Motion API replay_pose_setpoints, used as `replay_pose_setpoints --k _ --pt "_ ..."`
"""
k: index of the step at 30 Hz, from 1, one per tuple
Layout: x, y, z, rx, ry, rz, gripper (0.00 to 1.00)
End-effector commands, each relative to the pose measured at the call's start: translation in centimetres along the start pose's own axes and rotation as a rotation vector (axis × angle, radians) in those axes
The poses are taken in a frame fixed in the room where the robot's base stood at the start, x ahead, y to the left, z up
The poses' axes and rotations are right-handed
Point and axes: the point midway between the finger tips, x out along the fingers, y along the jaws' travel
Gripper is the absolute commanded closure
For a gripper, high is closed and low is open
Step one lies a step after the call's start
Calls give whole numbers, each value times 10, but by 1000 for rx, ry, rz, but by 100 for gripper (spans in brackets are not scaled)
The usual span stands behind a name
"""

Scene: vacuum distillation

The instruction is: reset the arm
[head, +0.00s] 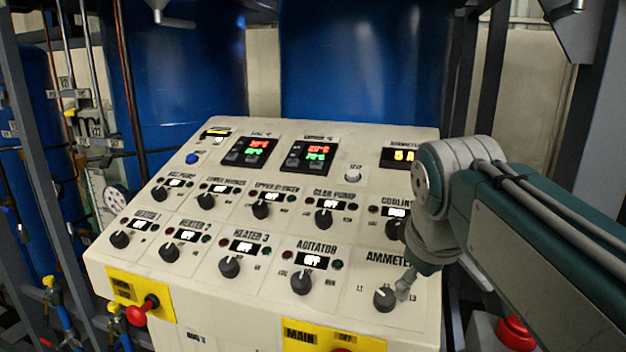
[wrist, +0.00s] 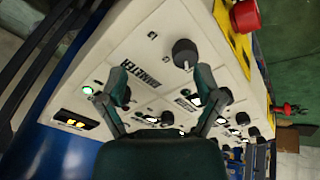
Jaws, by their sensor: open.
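My gripper (head: 405,284) is low at the right side of the cream control panel (head: 215,300), its tip close beside the dark ammeter knob (head: 384,299). In the wrist view my gripper (wrist: 160,78) is open, with its two fingers spread and nothing between them. The ammeter knob (wrist: 185,53) shows beyond the fingertips there, apart from them. My arm comes in from the right in the head view and covers part of the panel's right edge, near the cooling knob (head: 395,229).
The panel carries several knobs, such as the agitator knob (head: 302,283), and lit displays. A red button (head: 515,333) sits below my arm. A red switch handle (head: 142,311) juts out at the lower left. Blue tanks (head: 360,60) and metal posts stand behind.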

Motion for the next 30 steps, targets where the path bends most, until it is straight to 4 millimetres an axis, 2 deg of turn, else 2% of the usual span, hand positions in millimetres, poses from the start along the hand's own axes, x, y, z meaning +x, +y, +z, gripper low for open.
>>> replay_pose_setpoints --k 1,9,13,18,30 --pt "6 -10 17 60 10 -6 16" --pt "56 -66 97 410 64 -38 16" --pt "78 -87 124 539 80 -51 16" --pt "90 -98 138 609 87 -58 16" --pt "90 -98 138 608 86 -59 16"
